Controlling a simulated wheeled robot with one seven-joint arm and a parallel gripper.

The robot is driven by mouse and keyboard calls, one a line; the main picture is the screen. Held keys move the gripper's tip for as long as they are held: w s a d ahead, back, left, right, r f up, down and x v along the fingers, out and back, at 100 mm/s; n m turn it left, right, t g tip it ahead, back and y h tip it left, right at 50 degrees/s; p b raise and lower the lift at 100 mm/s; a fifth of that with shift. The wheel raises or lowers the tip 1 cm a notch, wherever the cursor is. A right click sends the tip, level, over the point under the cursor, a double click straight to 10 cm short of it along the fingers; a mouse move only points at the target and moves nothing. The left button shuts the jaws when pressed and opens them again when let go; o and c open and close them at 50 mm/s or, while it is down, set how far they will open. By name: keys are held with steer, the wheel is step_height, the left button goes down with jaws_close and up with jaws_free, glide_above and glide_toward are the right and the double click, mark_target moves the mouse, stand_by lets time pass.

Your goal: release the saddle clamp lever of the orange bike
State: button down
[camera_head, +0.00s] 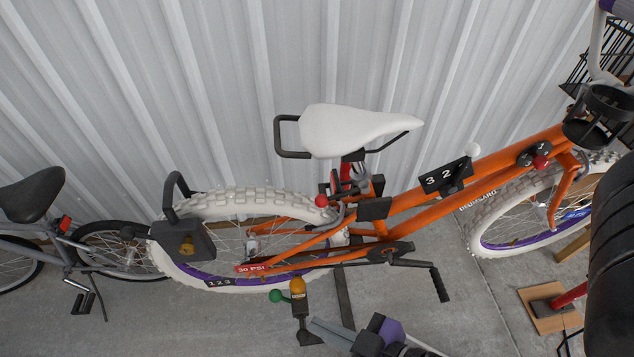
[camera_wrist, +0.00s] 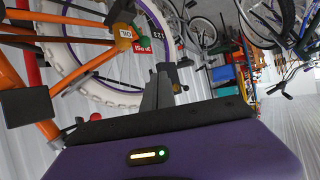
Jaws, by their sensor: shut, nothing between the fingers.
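The orange bike (camera_head: 430,215) stands along the corrugated wall, its white saddle (camera_head: 350,128) on top. Under the saddle, beside the seat post, is a red upright part (camera_head: 345,174), and a red ball knob (camera_head: 322,201) sits just below it. I cannot tell for sure which of these is the clamp lever. My gripper (camera_head: 316,325) is low in front of the bike, below the crank and well apart from the saddle. It also shows in the wrist view (camera_wrist: 158,86), shut and empty, with the orange frame (camera_wrist: 40,110) and a red ball (camera_wrist: 106,119) to its left.
A black box (camera_head: 183,241) with a handle is by the rear wheel. An orange knob (camera_head: 298,286) and a green knob (camera_head: 276,296) stand near my gripper. A crank pedal (camera_head: 440,283) sticks out to the right. A grey bike (camera_head: 55,235) is at left.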

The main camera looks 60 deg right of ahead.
steer(key=w+d+f+m+g+h+p, duration=0.1)
steer(key=w+d+m+g+h+p, duration=0.1)
steer(key=w, duration=0.4)
steer(key=w+d+f+m+g+h+p, duration=0.1)
steer(key=w+d+g+h+p, duration=0.15)
steer(key=w, duration=0.35)
steer(key=w+d+r+m+g+h+p, duration=0.1)
steer(key=d+r+m+g+h+p, duration=0.1)
steer(key=r, duration=0.6)
steer(key=w+d+r+m+g+h+p, duration=0.1)
steer(key=w+d+r+m+g+h, duration=0.1)
steer(key=d+r+m+g+h, duration=0.2)
steer(key=d+r+m+g, duration=0.1)
steer(key=d+r+m, duration=0.2)
steer(key=d+r, duration=0.1)
steer(key=shift+d+r+m+g+p, duration=0.35)
steer(key=shift+d+r+m+p, duration=0.05)
steer(key=shift+d, duration=0.35)
